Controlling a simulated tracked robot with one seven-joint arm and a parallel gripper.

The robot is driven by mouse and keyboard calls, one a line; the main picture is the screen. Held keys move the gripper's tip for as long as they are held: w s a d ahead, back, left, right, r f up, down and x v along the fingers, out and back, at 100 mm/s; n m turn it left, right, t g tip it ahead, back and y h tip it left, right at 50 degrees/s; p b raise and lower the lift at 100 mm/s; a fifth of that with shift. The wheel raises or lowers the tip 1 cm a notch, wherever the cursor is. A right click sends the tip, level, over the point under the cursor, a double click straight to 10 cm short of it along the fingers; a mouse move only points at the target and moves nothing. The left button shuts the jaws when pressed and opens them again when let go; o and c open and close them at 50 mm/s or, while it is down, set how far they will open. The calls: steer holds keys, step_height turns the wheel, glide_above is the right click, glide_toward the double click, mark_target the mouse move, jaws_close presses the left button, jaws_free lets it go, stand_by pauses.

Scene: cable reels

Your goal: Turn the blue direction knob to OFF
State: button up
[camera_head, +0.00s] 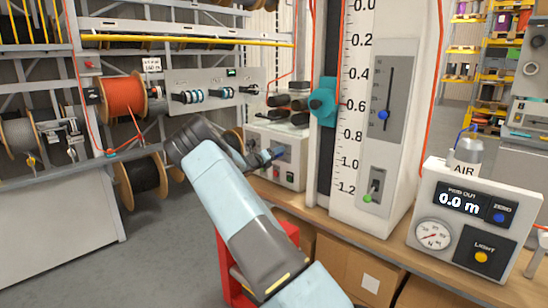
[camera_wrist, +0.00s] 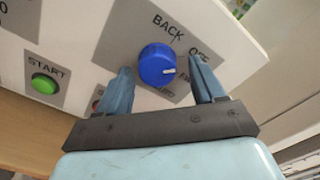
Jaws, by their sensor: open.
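The blue direction knob (camera_wrist: 157,65) is on a grey plate (camera_wrist: 118,38) on a white panel in the wrist view. Its white mark is at its right side, facing a label partly hidden by a finger. "BACK" is printed above the knob and "OFF" to its upper right. My gripper (camera_wrist: 161,66) is open, with one blue finger on each side of the knob. I cannot tell whether either finger touches it. In the head view my gripper (camera_head: 266,157) is at the front of the white control box (camera_head: 290,145), and the knob cannot be made out.
A green START button (camera_wrist: 44,84) is left of the knob, and a red button (camera_wrist: 97,104) is partly hidden by the left finger. An orange reel (camera_head: 122,98) is at left.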

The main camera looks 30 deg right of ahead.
steer(key=shift+a, duration=0.1)
steer(key=v, duration=1.3)
steer(key=shift+a, duration=0.3)
